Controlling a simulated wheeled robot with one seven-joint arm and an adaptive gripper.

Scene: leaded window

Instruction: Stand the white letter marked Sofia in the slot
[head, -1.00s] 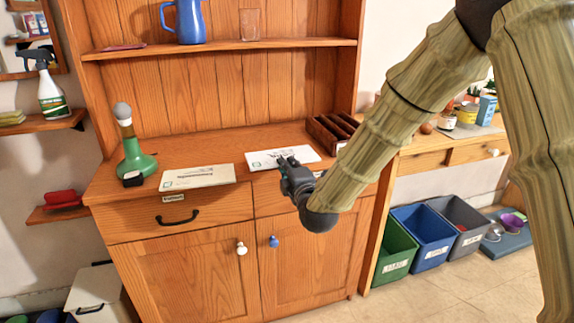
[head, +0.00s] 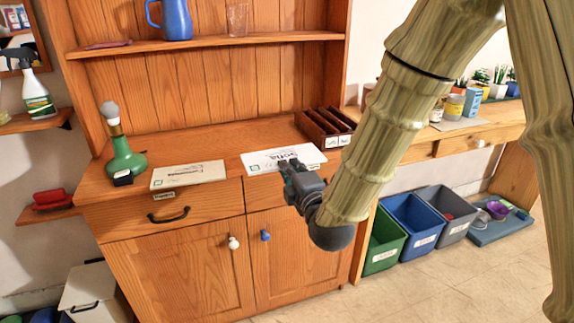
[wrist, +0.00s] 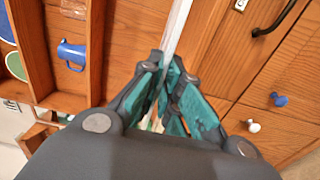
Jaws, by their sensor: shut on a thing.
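The white letter marked Sofia (head: 300,155) is at the front edge of the hutch counter, its printed face up in the head view. My gripper (head: 287,168) is shut on its near edge. In the wrist view the letter (wrist: 178,28) shows edge-on as a thin white strip between the teal finger pads of my gripper (wrist: 168,75). The slots are in a dark wooden rack (head: 325,127) with several compartments and small white labels, on the counter just behind and right of the letter. The label writing is too small to read.
A cream envelope (head: 188,174) lies left of the letter. A green bottle (head: 125,158) and a small black item (head: 123,178) stand farther left. A shelf (head: 215,45) with a blue jug (head: 176,20) runs above the counter. Bins stand on the floor at right.

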